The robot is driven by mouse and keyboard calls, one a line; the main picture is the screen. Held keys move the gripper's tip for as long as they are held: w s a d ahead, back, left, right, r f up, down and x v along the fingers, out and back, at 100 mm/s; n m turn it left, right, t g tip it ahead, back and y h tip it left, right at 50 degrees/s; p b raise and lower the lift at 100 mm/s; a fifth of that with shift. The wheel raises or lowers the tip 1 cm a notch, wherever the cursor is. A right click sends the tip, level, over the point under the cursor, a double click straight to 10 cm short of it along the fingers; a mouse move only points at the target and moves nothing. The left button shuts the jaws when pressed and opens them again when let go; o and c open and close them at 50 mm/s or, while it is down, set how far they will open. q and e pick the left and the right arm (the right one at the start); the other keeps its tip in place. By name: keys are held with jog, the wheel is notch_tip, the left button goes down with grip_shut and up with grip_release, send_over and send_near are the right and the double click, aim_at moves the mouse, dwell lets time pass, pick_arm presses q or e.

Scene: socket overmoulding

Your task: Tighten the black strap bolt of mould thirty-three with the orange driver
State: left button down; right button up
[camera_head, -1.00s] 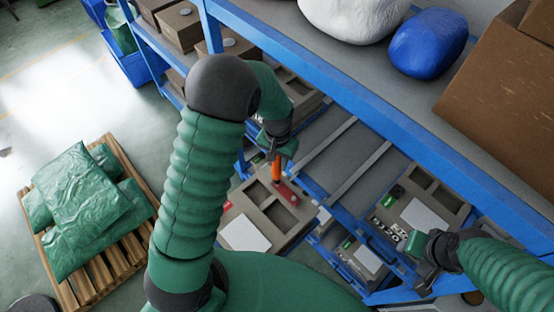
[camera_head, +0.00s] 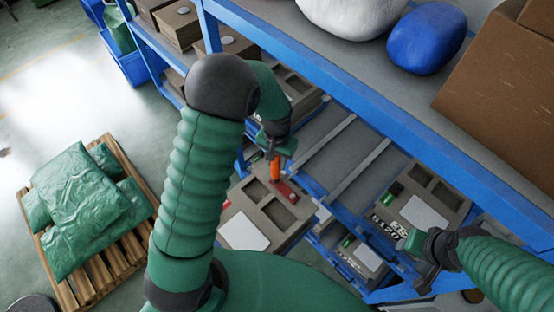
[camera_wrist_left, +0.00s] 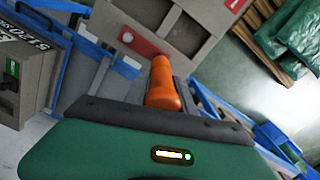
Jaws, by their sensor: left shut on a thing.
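My left gripper (camera_head: 274,152) is shut on the orange driver (camera_head: 275,170), which points down at a grey mould (camera_head: 240,200). A red strap (camera_head: 288,192) lies on that mould at the driver's lower end. The wrist view shows the driver (camera_wrist_left: 162,85) in front of my left gripper, with the red strap (camera_wrist_left: 137,42) beyond it. I cannot tell whether the driver's tip touches a bolt. Another grey mould (camera_head: 440,197) stands to the right, with a small dark part at its left. No number thirty-three is readable. My right gripper (camera_head: 422,272) is near this mould; its opening is unclear.
A blue rack (camera_head: 350,90) runs across above the moulds, carrying a blue bag (camera_head: 427,38), a white bag and a cardboard box (camera_head: 505,90). Bare slide rails lie between the moulds. A pallet (camera_head: 90,275) with green sacks stands on the floor at left.

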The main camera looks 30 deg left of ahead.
pick_arm(q)
jog(key=shift+f, duration=0.35)
dwell(0.3)
jog(key=shift+s+f, duration=0.1)
jog(key=shift+s, duration=0.05)
dwell(0.9)
jog(key=shift+w+r+p, duration=0.2)
jog(key=shift+r+p, duration=0.5)
jog(key=shift+r, duration=0.4)
jog(key=shift+r+p, duration=1.1)
jog(key=shift+r, duration=0.4)
